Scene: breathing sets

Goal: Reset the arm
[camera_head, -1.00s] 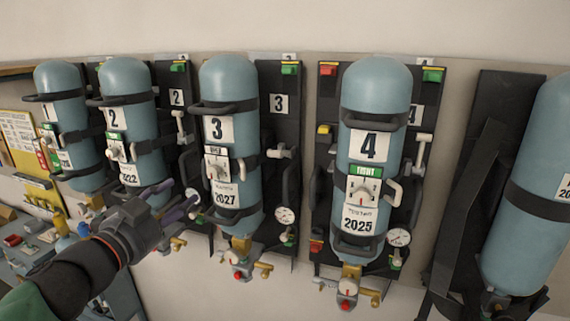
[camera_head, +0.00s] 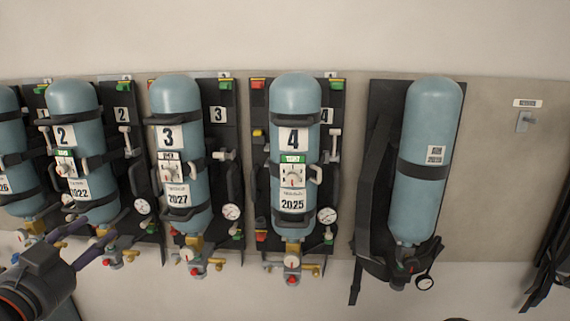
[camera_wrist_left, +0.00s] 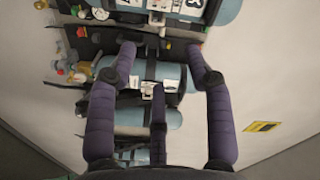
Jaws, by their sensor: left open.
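The arm behind the gripper is mostly cut off by the frame edge. My right gripper is not in view.
Blue cylinders 2 (camera_head: 76,110), 3 (camera_head: 176,97) and 4 (camera_head: 295,95) hang on black wall plates with gauges and valves. An unnumbered cylinder (camera_head: 428,125) with a harness hangs further right. A small hook (camera_head: 523,122) is on the wall.

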